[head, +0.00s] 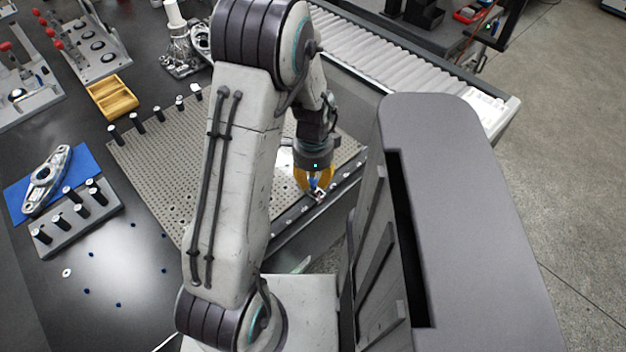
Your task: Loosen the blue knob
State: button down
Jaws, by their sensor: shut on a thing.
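My gripper (316,188) has yellow fingers and reaches down at the front right edge of the perforated grey plate (160,160). A small blue knob (313,183) shows between the fingers, and the fingers are shut on it. A small pale metal piece (320,195) shows just below the knob at the fingertips. Most of the knob is hidden by the fingers, so its turn cannot be seen. My arm covers the middle of the plate.
A grey block with black pegs (75,220) and a metal part on a blue mat (80,160) lie at the left. A yellow tray (112,97) stands behind the plate. A roller conveyor (400,60) runs along the back right. Open floor (570,200) lies to the right.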

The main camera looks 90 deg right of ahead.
aim_at(313, 181)
jog(key=shift+a+f+n, duration=0.1)
jog(key=shift+n, duration=0.5)
jog(key=c, duration=1)
grip_release()
jog(key=shift+c, duration=0.2)
notch_tip(313, 181, up, 12)
